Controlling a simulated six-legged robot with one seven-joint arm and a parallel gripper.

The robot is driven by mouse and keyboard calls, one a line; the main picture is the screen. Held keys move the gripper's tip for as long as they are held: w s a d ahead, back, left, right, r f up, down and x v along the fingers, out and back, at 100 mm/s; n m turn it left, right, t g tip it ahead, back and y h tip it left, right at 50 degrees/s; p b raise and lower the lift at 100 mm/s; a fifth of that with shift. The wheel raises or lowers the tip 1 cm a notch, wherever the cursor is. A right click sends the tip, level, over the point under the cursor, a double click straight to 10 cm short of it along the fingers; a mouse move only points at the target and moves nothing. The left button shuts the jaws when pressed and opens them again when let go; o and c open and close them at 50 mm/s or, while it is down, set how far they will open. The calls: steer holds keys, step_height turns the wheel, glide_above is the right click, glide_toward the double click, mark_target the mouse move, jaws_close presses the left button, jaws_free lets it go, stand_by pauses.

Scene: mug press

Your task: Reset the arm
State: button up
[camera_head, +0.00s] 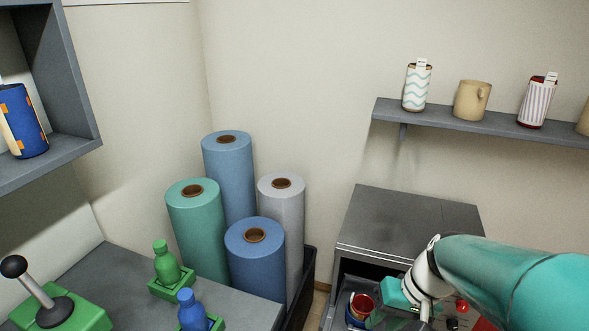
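My teal arm comes in from the lower right. Its white wrist joint leads down to my gripper (385,312), which is at the bottom edge of the view in front of the grey press (405,215). The fingers are small and partly cut off, so I cannot tell whether they are open or shut. A mug with a red rim and blue side (359,306) is inside the open front of the press, just left of my gripper. I cannot tell whether they touch. A red button (462,306) shows beside the arm.
A wall shelf (450,119) above the press holds several mugs. Tall blue, green and grey rolls stand in a dark bin (300,290) at the centre. A grey counter (110,275) holds a lever on a green base (62,310) and two bottles. A blue mug (22,120) sits in the left cabinet.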

steer(key=s+a+r+t+h, duration=0.2)
steer(key=s+r+t+h, duration=0.2)
steer(key=r, duration=0.7)
steer(key=shift+s+n+t, duration=0.4)
steer(key=shift+s, duration=0.8)
steer(key=shift+c, duration=0.3)
stand_by(0.4)
